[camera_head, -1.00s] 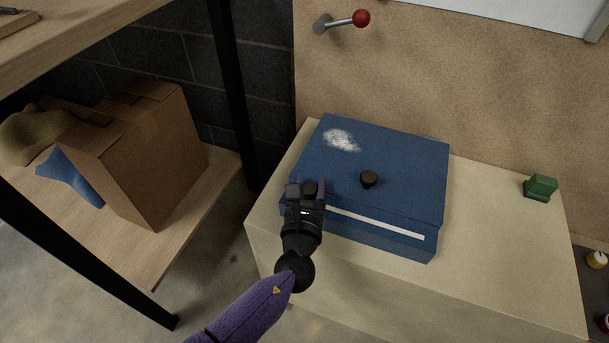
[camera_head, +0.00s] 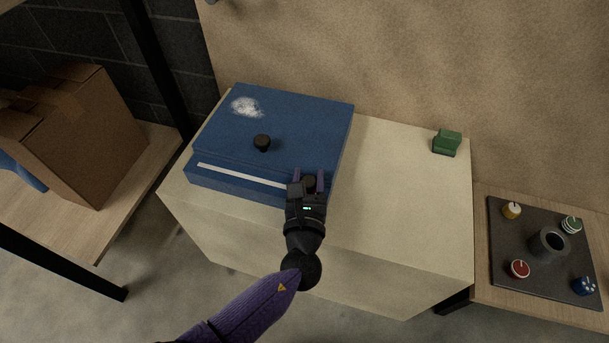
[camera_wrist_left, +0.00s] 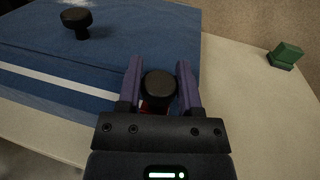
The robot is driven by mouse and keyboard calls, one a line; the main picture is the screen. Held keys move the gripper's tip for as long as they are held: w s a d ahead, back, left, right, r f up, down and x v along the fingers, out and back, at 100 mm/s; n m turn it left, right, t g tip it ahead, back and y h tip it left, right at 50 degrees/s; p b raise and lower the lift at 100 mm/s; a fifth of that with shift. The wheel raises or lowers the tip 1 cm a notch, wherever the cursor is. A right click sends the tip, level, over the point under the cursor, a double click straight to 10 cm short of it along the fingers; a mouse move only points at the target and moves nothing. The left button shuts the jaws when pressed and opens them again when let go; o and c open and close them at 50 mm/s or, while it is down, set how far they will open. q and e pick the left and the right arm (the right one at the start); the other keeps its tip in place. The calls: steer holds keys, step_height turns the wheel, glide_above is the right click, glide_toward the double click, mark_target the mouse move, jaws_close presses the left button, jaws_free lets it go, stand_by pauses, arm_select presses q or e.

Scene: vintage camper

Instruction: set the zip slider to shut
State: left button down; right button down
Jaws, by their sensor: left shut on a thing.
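The blue box (camera_head: 310,118) sits on the pale cabinet, with a white strip (camera_head: 240,176) along its front edge. The zip slider shows as a round black knob (camera_wrist_left: 160,86) at the right end of the strip, with a bit of red below it in the left wrist view. My left gripper (camera_head: 308,179) is shut on the slider, one purple finger on each side of the knob. The gripper hides the strip's right end in the head view. My right gripper is not in view.
Another black knob (camera_head: 262,142) stands on the box top, near a white patch (camera_head: 246,107). A green block (camera_head: 447,142) sits at the cabinet's back right. A dark panel with several knobs (camera_head: 518,268) lies further right. A cardboard box (camera_head: 80,135) is on the left shelf.

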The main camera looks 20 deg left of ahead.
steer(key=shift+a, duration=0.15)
arm_select(q)
steer(key=c, duration=0.6)
jaws_free()
steer(key=o, duration=0.3)
steer(key=shift+o, duration=0.2)
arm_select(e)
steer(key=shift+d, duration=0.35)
arm_select(q)
steer(key=shift+s, duration=0.1)
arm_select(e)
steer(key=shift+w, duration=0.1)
arm_select(q)
steer(key=s+d+p, duration=0.2)
steer(key=s+p, duration=0.1)
steer(key=s, duration=0.6)
steer(key=shift+s, duration=0.3)
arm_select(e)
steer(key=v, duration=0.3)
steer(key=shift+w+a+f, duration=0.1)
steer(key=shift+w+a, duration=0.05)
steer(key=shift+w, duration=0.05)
